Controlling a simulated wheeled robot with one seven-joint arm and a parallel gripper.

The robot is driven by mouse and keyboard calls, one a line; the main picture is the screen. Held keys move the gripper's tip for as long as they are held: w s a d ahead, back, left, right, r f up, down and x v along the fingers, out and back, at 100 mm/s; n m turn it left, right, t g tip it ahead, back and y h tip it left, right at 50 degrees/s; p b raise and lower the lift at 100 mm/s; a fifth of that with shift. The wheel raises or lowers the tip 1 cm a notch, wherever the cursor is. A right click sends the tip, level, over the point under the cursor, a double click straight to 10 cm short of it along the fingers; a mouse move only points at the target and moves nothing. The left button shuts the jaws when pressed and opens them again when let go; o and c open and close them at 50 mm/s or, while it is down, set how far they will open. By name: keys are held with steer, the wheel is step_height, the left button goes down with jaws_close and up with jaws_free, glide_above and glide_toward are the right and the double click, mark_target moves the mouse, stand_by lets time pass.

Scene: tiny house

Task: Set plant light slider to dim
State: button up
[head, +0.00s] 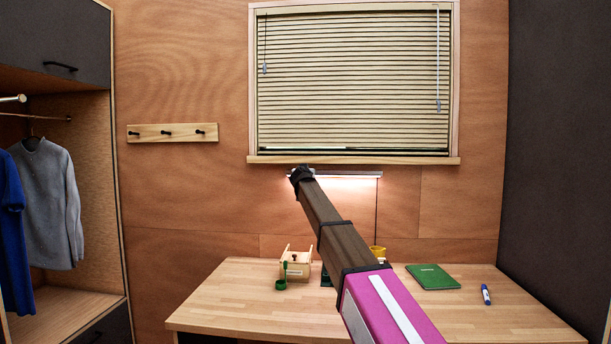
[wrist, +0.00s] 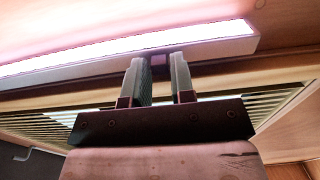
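The plant light (head: 345,174) is a thin bar under the window sill, glowing pinkish white on the wall below. In the wrist view its lit strip (wrist: 160,40) runs across the top, with a pale housing edge along it. A small dark slider knob (wrist: 159,63) shows at this edge, between my two fingertips. My gripper (wrist: 160,72) has its fingers close together, one on each side of the knob, which fills nearly all of the gap. In the head view my gripper (head: 303,172) is at the left part of the bar, and the knob is hidden there.
The window sill (head: 355,160) is just above the light.

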jaws_close()
steer(key=a, duration=0.3)
steer(key=shift+a, duration=0.25)
steer(key=shift+o, duration=2.4)
jaws_free()
steer(key=s, duration=1)
steer(key=shift+s+a, duration=0.2)
steer(key=shift+s, duration=0.15)
